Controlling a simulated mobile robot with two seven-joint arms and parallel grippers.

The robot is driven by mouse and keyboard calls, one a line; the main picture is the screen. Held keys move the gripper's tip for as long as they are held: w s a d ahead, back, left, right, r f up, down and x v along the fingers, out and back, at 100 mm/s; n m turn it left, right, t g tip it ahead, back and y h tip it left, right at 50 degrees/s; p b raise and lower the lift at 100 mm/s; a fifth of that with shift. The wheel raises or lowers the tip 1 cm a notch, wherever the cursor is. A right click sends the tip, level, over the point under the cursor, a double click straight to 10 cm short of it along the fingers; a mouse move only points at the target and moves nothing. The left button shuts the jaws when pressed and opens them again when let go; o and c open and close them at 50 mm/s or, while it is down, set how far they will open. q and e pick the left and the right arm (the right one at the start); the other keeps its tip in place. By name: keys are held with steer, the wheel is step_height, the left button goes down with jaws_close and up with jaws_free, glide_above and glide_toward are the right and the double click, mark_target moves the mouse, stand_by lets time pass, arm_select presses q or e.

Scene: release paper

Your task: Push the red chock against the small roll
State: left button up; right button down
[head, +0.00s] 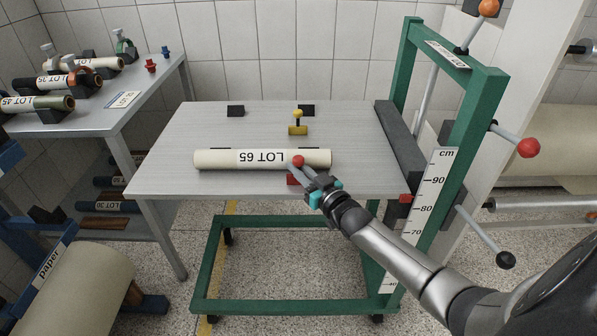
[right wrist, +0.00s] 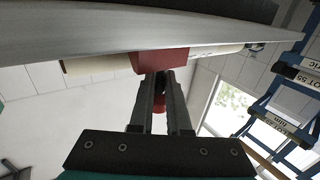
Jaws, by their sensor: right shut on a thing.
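The small roll (head: 230,160), a cream roll marked LOT 65, lies across the grey table top. The red chock (head: 291,180) sits at the roll's near side, right of its middle, with a red ball knob (head: 298,160) on top. My right gripper (head: 304,172) is shut on the chock's knob stem. In the right wrist view the chock's red block (right wrist: 158,62) is just beyond my fingers (right wrist: 161,80), with the roll (right wrist: 90,64) behind it. Whether block and roll touch I cannot tell. My left gripper is not in view.
A yellow chock (head: 298,129) stands behind the roll, with black blocks (head: 235,111) farther back. A dark bar (head: 400,140) and a green frame (head: 410,90) border the table's right side. The table's left part is clear. Another table (head: 100,122) with rolls stands at left.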

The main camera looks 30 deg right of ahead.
steer(key=c, duration=0.9)
jaws_free()
steer(key=shift+s, duration=0.1)
steer(key=s+p, duration=0.1)
steer(key=s, duration=0.4)
steer(key=s+p, duration=0.1)
steer(key=s, duration=0.4)
steer(key=s+p, duration=0.1)
steer(key=s, duration=0.4)
steer(key=shift+d, duration=0.25)
